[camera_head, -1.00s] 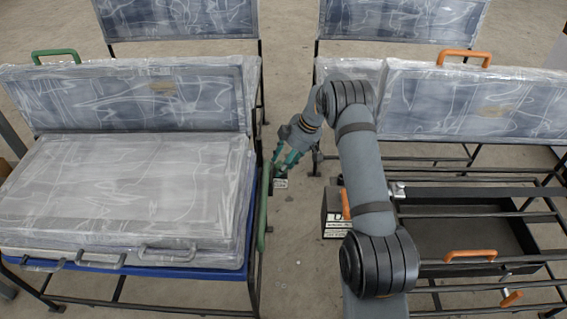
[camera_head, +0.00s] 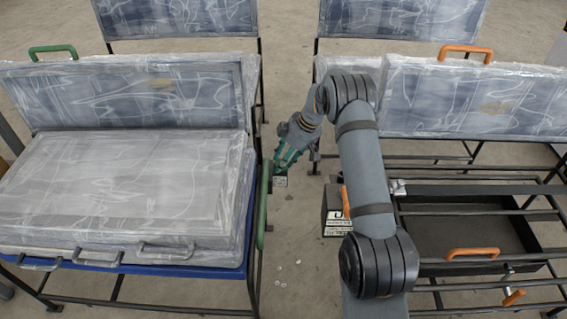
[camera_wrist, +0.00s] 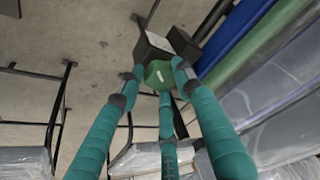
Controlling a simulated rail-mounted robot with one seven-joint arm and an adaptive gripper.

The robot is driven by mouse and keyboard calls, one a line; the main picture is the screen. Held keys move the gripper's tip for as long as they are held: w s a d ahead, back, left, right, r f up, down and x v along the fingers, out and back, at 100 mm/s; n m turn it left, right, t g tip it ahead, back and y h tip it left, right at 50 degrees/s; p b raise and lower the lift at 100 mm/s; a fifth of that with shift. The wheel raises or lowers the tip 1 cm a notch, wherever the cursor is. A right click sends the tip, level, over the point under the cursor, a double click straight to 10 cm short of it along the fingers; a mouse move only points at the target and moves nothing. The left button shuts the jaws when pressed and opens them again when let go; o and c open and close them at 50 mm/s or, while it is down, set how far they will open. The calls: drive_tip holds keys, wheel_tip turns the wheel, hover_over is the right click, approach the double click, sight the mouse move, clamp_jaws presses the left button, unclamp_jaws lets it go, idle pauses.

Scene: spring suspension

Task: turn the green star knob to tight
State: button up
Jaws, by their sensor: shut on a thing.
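The green star knob (camera_wrist: 158,75) is in the middle of the wrist view, with a short white mark on its face. My gripper (camera_wrist: 152,78) has three teal fingers closed around the knob, their dark tips at its sides. Dark blocks (camera_wrist: 155,47) sit just beyond the knob. In the head view my gripper (camera_head: 287,160) reaches down between the two seats, beside a small dark block with a pale label (camera_head: 280,181). The fingers hide the knob in that view, and I cannot read any tight marking.
A plastic-wrapped seat on a blue base (camera_head: 235,262) stands left, with a green handle bar (camera_head: 262,212) along its side. At right is a metal frame with a dark tray (camera_head: 440,225) and orange handles. A labelled dark box (camera_head: 335,215) stands near my arm. Floor shows between them.

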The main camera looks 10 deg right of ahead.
drive_tip(key=shift+a+f+m+b, duration=0.2)
drive_tip(key=shift+m+b, duration=0.6)
drive_tip(key=shift+b, duration=0.1)
drive_tip(key=shift+s+a+r+m+t+h+b, duration=0.1)
drive_tip(key=shift+m+t+h+b, duration=0.2)
drive_tip(key=shift+m+b, duration=0.3)
drive_tip(key=shift+s+a+m+t+h+b, duration=0.1)
drive_tip(key=shift+m+t+h+b, duration=0.15)
drive_tip(key=shift+m+b, duration=0.3)
drive_tip(key=shift+r+m+t+h, duration=0.15)
drive_tip(key=shift+m+t+h, duration=0.2)
drive_tip(key=shift+m, duration=0.8)
drive_tip(key=shift+a+r+m+h, duration=0.1)
drive_tip(key=shift+m+h, duration=0.3)
drive_tip(key=shift+m, duration=0.7)
drive_tip(key=shift+w, duration=0.1)
drive_tip(key=o, duration=1.1)
drive_tip(key=shift+o, duration=0.3)
